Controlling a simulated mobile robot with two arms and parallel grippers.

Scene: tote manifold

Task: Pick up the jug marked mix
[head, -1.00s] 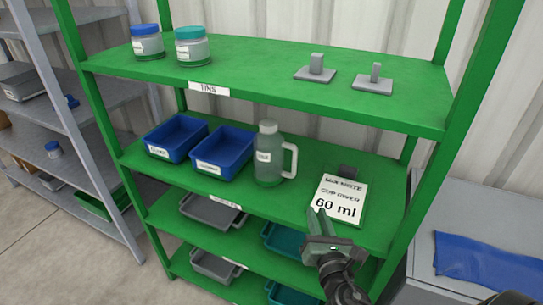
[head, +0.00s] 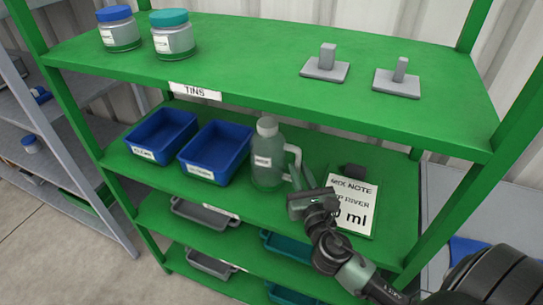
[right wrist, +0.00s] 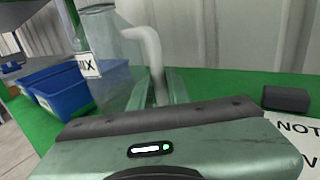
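The jug (head: 268,165) is a clear grey-green bottle with a grey lid, a white side handle and a white label. It stands upright on the second shelf. In the right wrist view the jug (right wrist: 100,48) shows a label ending in "IX". My right gripper (head: 301,174) is at the jug's right side, by the handle. In the right wrist view its fingers (right wrist: 158,88) are apart, with the lower handle (right wrist: 155,60) showing between them. I cannot tell whether they touch it. My left gripper is not in view.
Two blue bins (head: 216,152) stand left of the jug. A mix note card (head: 352,204) with a dark block (head: 353,171) lies right of it. The upper shelf (head: 250,65) holds two jars and two grey stands. A green post bounds the right side.

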